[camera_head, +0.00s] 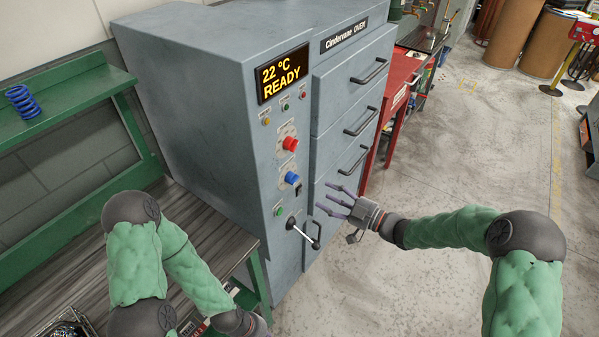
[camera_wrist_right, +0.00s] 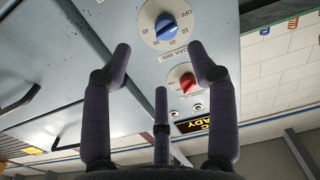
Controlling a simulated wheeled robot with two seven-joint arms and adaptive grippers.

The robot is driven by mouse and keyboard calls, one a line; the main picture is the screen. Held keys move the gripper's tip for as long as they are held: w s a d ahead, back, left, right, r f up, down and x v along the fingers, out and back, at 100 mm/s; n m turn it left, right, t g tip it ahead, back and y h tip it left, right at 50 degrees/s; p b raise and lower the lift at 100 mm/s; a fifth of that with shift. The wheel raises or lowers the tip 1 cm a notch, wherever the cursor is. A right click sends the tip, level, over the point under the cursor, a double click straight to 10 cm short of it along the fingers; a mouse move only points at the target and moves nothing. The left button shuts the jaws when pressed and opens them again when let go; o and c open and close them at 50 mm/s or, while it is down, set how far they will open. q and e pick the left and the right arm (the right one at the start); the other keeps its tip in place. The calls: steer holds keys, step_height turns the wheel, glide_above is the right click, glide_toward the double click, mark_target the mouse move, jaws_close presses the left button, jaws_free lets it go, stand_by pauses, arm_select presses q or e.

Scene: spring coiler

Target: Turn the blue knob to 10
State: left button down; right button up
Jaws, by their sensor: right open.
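The blue knob (camera_head: 292,178) is on the front panel of the grey oven (camera_head: 190,130), below a red knob (camera_head: 290,143). In the right wrist view the blue knob (camera_wrist_right: 167,27) sits on a white round dial with OFF and numbers including 10, 20 and 30. I cannot surely read where its pointer stands. My right gripper (camera_head: 333,200) is open and empty, right of the knob and apart from it. In the wrist view its fingers (camera_wrist_right: 160,70) are spread below the knob. My left arm is at lower left; its gripper fingers are not visible.
A lever (camera_head: 303,235) sticks out below the blue knob. Drawer handles (camera_head: 353,160) protrude on the right of the oven. The display (camera_head: 284,74) reads 22 °C READY. A wooden bench (camera_head: 60,250) stands at left.

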mark_target(297, 180)
steer(key=shift+n+g+y, duration=0.3)
steer(key=shift+n, duration=0.2)
steer(key=x, duration=0.3)
steer(key=b+x, duration=0.1)
steer(key=x, duration=0.3)
steer(key=r+b+x, duration=0.1)
steer(key=x, duration=0.2)
steer(key=shift+w+a, duration=0.2)
steer(key=shift+a, duration=0.1)
steer(key=c, duration=1.1)
